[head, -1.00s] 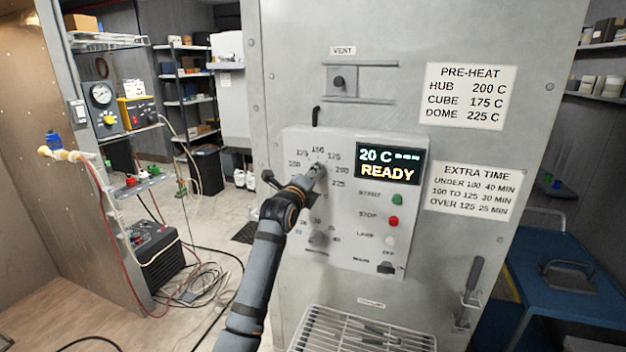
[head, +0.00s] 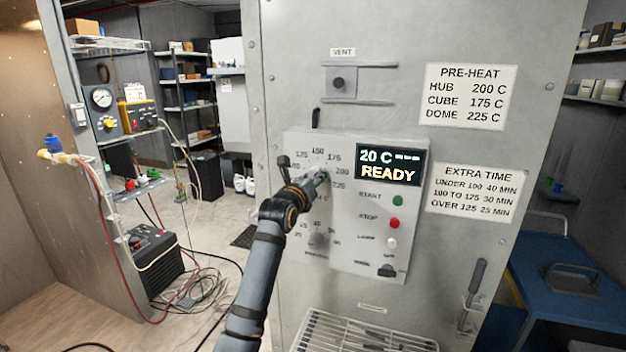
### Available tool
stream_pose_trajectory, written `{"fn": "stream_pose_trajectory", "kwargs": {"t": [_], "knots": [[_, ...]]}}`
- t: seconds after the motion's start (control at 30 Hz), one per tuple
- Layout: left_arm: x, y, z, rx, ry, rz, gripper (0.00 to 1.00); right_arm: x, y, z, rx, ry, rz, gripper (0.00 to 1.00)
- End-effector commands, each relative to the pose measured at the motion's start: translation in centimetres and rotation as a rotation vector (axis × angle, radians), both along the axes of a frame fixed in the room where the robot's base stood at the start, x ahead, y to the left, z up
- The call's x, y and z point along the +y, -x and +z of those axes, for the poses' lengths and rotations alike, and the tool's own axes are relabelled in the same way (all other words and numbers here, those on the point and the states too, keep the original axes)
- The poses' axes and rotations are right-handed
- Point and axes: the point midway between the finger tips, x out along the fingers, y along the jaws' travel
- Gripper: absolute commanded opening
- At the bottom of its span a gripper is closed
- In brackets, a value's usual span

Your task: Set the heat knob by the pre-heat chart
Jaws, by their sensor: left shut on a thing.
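The heat knob (head: 321,172) is the upper dial on the grey control panel (head: 345,258), ringed by numbers; 150, 175, 200 and 225 show. My left gripper (head: 318,177) is shut on it and hides most of it, so its pointer cannot be read. The display (head: 390,164) reads 20 C and READY. The pre-heat chart (head: 468,96) gives hub 200 C, cube 175 C and dome 225 C. My right gripper is not in view.
A second knob (head: 318,240) sits below, close to my left arm. Green start (head: 397,200), red stop (head: 395,224) and white lamp (head: 391,243) buttons are right of it. An extra time chart (head: 474,191) hangs right. A wire rack (head: 330,326) juts out below.

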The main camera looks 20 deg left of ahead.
Motion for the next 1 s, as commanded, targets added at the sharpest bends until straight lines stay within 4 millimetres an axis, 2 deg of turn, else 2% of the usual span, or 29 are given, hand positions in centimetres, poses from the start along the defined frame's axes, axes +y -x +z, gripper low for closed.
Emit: {"fn": "stream_pose_trajectory", "kwargs": {"t": [0.63, 0.67, 0.7, 0.8, 1.0], "knots": [[-0.01, -0.04, -0.4, 0.007, -0.046, 0.0, 0.09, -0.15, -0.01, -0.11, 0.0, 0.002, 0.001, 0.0], [-0.02, -0.04, -0.4, 0.007, -0.046, 0.0, 0.43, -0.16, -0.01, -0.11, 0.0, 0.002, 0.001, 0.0], [-0.02, -0.04, -0.38, 0.007, -0.045, 0.0, 0.49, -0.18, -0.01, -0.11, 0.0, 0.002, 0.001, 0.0], [-0.01, -0.03, -0.29, 0.005, -0.045, 0.0, 0.62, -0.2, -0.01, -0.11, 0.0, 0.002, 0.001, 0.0], [-0.01, -0.01, -0.16, 0.002, -0.045, 0.0, 0.63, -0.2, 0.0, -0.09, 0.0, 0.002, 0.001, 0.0]]}}
